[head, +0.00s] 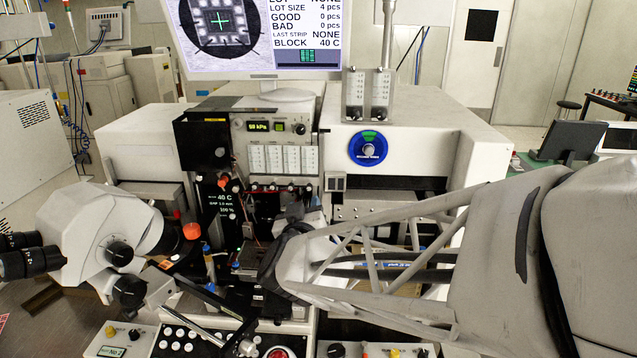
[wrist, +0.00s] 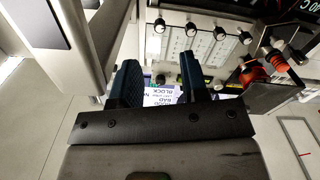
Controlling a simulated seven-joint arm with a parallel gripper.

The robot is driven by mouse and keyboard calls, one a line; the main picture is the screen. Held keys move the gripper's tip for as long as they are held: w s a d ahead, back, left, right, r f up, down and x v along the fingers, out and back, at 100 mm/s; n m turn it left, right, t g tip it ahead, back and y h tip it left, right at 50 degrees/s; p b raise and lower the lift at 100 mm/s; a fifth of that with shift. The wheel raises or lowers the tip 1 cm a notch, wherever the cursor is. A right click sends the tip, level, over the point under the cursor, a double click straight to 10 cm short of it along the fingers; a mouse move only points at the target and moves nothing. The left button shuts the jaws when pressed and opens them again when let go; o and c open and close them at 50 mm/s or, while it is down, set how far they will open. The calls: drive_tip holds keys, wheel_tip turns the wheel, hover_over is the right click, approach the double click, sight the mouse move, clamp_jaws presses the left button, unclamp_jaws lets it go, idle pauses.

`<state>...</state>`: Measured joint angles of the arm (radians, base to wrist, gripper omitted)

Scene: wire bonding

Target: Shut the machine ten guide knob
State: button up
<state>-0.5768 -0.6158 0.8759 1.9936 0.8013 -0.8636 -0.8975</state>
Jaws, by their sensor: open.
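A round blue dial with a grey knob (head: 368,150) at its centre sits on the machine's white front, right of the middle in the head view. It has a green mark at the top; its lettering is too small to read surely, so I cannot tell whether it is the guide knob. My gripper (wrist: 160,75) is open in the wrist view, its two dark blue ridged fingers apart with nothing held between them. In the head view my arm reaches in from the right, and its end is low, left of and below the dial. The fingers are hidden there.
A panel with a lit display (head: 258,126) and several gauges stands left of the dial. Small black knobs (wrist: 191,29) and an orange knob (wrist: 253,73) are near my fingers in the wrist view. A microscope (head: 100,235) is at left. The monitor (head: 255,40) rises behind.

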sight(309, 189)
drive_tip(key=shift+w, duration=0.1)
drive_tip(key=shift+w, duration=3.85)
clamp_jaws()
